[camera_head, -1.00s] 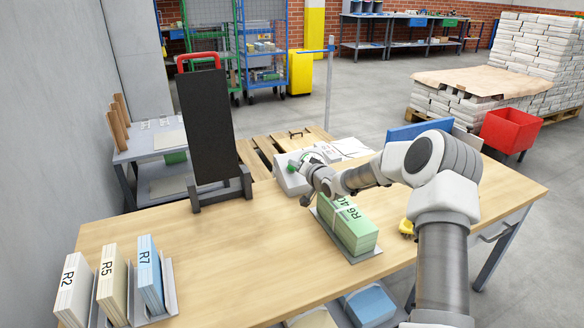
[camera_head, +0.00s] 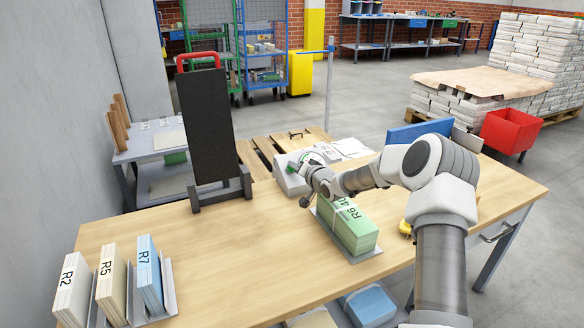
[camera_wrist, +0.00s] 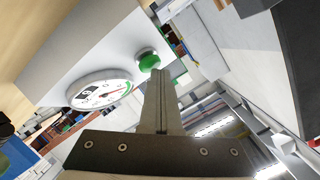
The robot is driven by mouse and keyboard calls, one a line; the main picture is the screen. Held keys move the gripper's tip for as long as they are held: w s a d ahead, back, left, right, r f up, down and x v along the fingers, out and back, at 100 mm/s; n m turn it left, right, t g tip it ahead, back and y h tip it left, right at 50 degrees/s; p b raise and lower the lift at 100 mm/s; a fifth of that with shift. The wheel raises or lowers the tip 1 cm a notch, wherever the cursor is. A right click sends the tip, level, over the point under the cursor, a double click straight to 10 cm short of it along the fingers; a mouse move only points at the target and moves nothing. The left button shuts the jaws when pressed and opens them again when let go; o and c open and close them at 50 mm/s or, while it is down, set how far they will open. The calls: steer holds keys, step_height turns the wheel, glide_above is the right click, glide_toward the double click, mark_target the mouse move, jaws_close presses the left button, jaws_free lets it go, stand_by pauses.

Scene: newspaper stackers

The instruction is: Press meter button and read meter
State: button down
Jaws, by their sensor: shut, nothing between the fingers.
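The meter (camera_head: 287,182) is a pale box at the back of the wooden table, partly hidden by my arm in the head view. In the wrist view its white round dial (camera_wrist: 100,88) shows a red needle pointing right, toward a green arc. The numbers are too small to read. The green meter button (camera_wrist: 149,62) stands out from the pale face beside the dial. My gripper (camera_wrist: 156,74) is shut and empty, its fingertips right at the button's edge. I cannot tell whether they touch it. In the head view my gripper (camera_head: 304,168) is small and partly hidden.
A green paper bundle (camera_head: 350,229) marked R6 sits in a holder below my wrist. A black upright stand (camera_head: 207,130) with a red handle is to the left. Bundles R2, R5 and R7 (camera_head: 150,277) stand at the front left. The table's middle (camera_head: 235,245) is clear.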

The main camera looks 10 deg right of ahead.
steer(key=shift+r, duration=0.1)
steer(key=shift+s+d+r+p, duration=0.1)
steer(key=shift+s+r+p, duration=0.35)
steer(key=shift+r+p, duration=0.2)
steer(key=shift+r, duration=0.1)
steer(key=r+p, duration=0.1)
steer(key=s+r+p, duration=0.2)
steer(key=r, duration=0.1)
steer(key=shift+s+d, duration=0.2)
steer(key=shift+d, duration=0.1)
steer(key=shift+r, duration=0.1)
